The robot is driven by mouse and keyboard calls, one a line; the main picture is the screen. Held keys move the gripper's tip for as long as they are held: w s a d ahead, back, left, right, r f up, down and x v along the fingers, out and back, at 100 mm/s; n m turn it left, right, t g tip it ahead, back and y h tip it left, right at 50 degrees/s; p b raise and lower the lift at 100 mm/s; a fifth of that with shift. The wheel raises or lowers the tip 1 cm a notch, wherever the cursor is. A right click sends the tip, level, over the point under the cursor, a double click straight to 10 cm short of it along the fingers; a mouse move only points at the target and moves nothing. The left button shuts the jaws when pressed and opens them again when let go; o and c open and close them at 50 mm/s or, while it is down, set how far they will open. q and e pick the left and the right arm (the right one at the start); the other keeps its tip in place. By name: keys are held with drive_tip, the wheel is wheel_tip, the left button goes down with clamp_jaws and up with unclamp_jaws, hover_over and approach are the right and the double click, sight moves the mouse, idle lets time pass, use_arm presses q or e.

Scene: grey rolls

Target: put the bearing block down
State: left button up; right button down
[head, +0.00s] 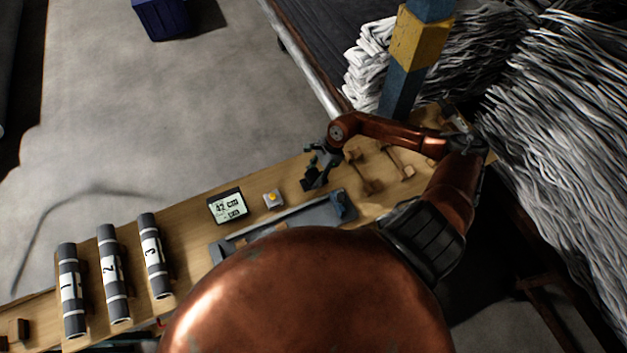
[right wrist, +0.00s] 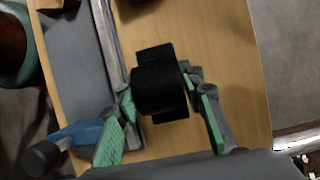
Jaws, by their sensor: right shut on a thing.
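My right gripper (head: 316,172) reaches over the wooden bench from the right and is shut on the bearing block (head: 308,184), a small black block. In the right wrist view the block (right wrist: 160,82) sits between the green-padded fingers of the gripper (right wrist: 158,92), over the wooden top beside the grey rail. I cannot tell whether its underside touches the bench. My left gripper is not in view.
A grey tray with a rail (head: 285,220) and blue end piece (head: 342,204) lies close by. A yellow-button box (head: 273,199), a display (head: 228,206) and rolls numbered 1 (head: 70,290), 2 (head: 113,273) and 3 (head: 154,255) are leftward. Wooden holders (head: 365,176) stand rightward.

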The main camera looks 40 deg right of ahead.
drive_tip(key=shift+f+p, duration=0.45)
drive_tip(key=shift+f, duration=1)
drive_tip(key=shift+f, duration=0.1)
drive_tip(key=c, duration=1.3)
unclamp_jaws()
